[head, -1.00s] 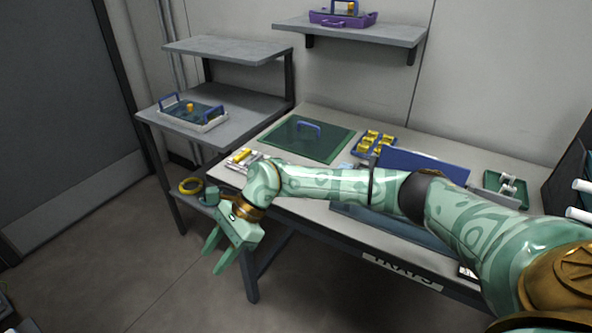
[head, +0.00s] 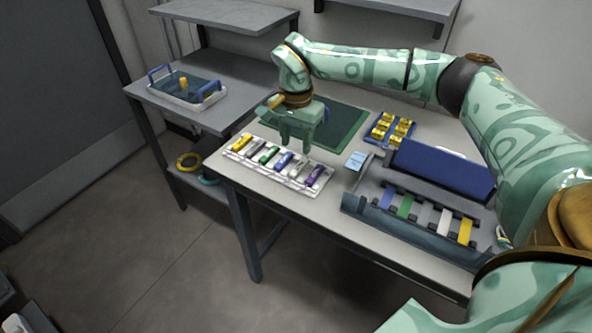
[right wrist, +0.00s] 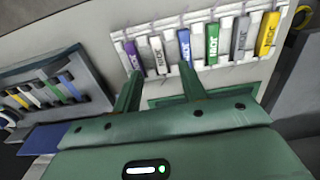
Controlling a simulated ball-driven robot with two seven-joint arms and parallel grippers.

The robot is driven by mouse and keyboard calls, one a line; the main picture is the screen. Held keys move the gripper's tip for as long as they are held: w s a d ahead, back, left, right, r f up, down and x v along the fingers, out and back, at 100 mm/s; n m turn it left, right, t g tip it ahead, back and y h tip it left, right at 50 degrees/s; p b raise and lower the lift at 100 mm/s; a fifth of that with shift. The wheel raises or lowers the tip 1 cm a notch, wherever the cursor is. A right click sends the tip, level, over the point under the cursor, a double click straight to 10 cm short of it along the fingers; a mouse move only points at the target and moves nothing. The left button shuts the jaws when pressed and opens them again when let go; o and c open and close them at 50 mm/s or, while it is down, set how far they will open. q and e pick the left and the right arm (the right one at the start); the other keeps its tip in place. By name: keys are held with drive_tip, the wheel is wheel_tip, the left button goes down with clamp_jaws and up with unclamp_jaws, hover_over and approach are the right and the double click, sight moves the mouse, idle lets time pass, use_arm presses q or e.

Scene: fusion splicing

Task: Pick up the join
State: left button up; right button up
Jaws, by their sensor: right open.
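A white rack (head: 234,155) on the near left of the bench holds a row of coloured pieces that look like joins: yellow (head: 242,142), grey, green (head: 268,155), blue (head: 284,160), white (head: 298,167) and purple (head: 314,175). I cannot tell which is the task's join. My right gripper (head: 296,148) is open and empty, fingers down, just above and behind the rack. In the right wrist view its fingertips (right wrist: 160,78) point at the white piece (right wrist: 158,55) and the blue piece (right wrist: 185,48), apart from both as far as I can tell. My left gripper is out of view.
A blue-grey case (head: 360,204) with coloured strips and a blue lid stands to the right. A tray of yellow parts (head: 388,130) and a green mat (head: 345,130) lie behind. A side shelf holds a handled tray (head: 190,93).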

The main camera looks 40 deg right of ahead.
sight(298, 167)
drive_tip(key=f, duration=0.2)
drive_tip(key=shift+d+f, duration=0.2)
drive_tip(key=shift+f, duration=0.15)
drive_tip(key=shift+f+b, duration=0.45)
wheel_tip(298, 167, down, 5)
drive_tip(key=shift+d+r+b, duration=0.15)
drive_tip(key=shift+r+b, duration=0.05)
drive_tip(key=shift+b, duration=0.95)
drive_tip(key=shift+r, duration=0.2)
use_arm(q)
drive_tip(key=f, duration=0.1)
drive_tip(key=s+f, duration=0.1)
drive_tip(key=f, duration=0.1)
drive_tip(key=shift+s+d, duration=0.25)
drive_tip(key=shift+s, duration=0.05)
use_arm(e)
clamp_jaws()
